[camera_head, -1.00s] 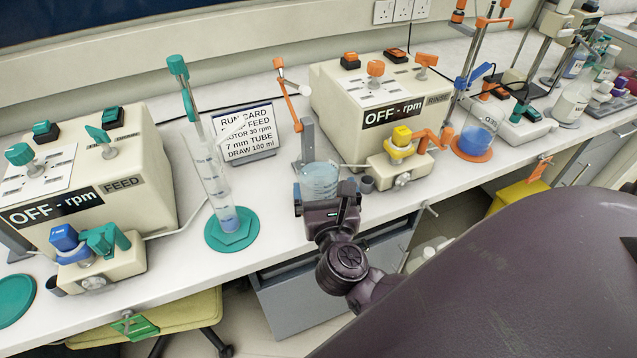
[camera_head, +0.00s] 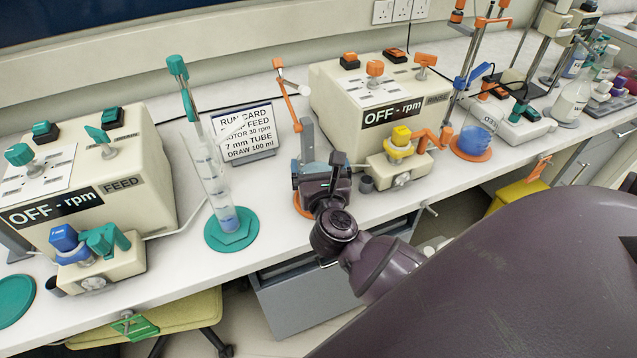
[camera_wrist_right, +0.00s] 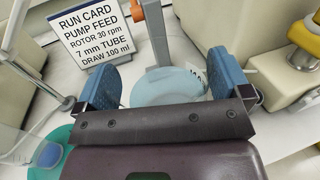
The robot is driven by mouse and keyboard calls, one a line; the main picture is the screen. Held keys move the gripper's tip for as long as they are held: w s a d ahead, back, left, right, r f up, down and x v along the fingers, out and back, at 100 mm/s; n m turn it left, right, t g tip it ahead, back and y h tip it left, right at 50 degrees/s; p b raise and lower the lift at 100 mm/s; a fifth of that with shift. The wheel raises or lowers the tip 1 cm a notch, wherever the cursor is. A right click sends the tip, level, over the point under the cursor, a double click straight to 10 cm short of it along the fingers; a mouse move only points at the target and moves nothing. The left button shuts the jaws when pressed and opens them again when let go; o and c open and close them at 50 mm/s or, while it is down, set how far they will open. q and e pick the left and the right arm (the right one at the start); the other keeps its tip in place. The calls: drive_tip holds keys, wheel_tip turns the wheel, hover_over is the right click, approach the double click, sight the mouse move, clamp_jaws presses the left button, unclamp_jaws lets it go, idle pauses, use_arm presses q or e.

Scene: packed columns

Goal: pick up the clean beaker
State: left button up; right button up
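A clear, pale-bluish beaker (camera_wrist_right: 168,90) stands between the fingers of my right gripper in the right wrist view. In the head view my right gripper (camera_head: 322,170) is at the bench front, left of the yellow-knobbed pump, and hides the beaker. An orange ring base (camera_head: 303,206) shows beneath it. In the right wrist view the blue fingers of the right gripper (camera_wrist_right: 166,82) are spread wide on either side of the beaker, with a gap at the left finger. Another beaker (camera_head: 474,140) holds blue liquid on an orange disc farther right. My left gripper is not in view.
A tall measuring cylinder (camera_head: 212,180) on a green base stands left of the gripper. A run card (camera_head: 245,132) stands behind. The rinse pump box (camera_head: 385,100) and its yellow-knobbed head (camera_head: 400,150) are close on the right. The bench's front edge is near.

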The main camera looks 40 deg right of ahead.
drive_tip(key=c, duration=1.2)
